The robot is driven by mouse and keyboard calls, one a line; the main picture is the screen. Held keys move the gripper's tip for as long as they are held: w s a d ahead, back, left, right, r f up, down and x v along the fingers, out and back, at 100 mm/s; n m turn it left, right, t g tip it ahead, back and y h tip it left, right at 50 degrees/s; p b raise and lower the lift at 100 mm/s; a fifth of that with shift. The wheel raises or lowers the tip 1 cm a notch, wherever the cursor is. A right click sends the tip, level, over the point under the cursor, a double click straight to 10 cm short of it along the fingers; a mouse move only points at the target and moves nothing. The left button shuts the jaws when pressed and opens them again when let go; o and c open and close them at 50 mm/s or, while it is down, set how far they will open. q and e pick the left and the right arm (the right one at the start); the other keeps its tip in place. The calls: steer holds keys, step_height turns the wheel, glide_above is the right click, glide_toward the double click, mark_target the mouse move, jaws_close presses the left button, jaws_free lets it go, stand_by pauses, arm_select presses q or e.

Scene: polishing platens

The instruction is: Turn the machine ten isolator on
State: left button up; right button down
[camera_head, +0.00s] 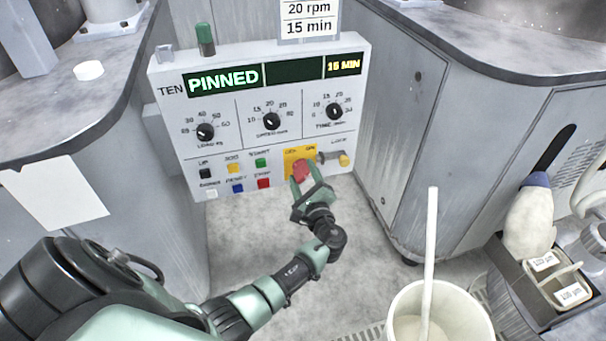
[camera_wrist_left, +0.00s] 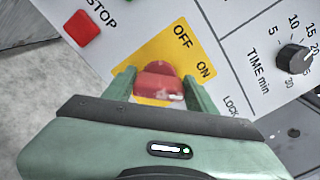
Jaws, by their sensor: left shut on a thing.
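The machine ten control panel (camera_head: 225,135) stands ahead, with "TEN" at its upper left and a lit display (camera_head: 223,78) reading "PINNED" and "15 MIN". The isolator is a red handle (camera_head: 300,172) on a yellow plate (camera_head: 289,155) marked OFF and ON, at the panel's lower right. My left gripper (camera_head: 305,186) is shut on the red handle; in the left wrist view a finger stands on each side of the handle (camera_wrist_left: 158,84). The exact angle of the handle is hard to tell. My right gripper is not in view.
Several buttons, including a red STOP button (camera_wrist_left: 82,28), sit left of the isolator; a LOCK fitting (camera_head: 343,159) is just right of it. A white bucket (camera_head: 440,300) with a stick and a caddy (camera_head: 540,290) stand at lower right. Grey cabinets flank the panel.

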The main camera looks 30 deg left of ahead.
arm_select(q)
steer(key=shift+f, duration=0.15)
steer(key=o, duration=1.4)
steer(key=shift+c, duration=0.2)
steer(key=shift+d, duration=0.15)
steer(key=shift+s+d, duration=0.25)
steer(key=v, duration=0.7)
steer(key=shift+p, duration=0.3)
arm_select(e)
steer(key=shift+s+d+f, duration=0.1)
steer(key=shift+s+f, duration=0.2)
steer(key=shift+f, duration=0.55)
arm_select(q)
steer(key=shift+a, duration=0.1)
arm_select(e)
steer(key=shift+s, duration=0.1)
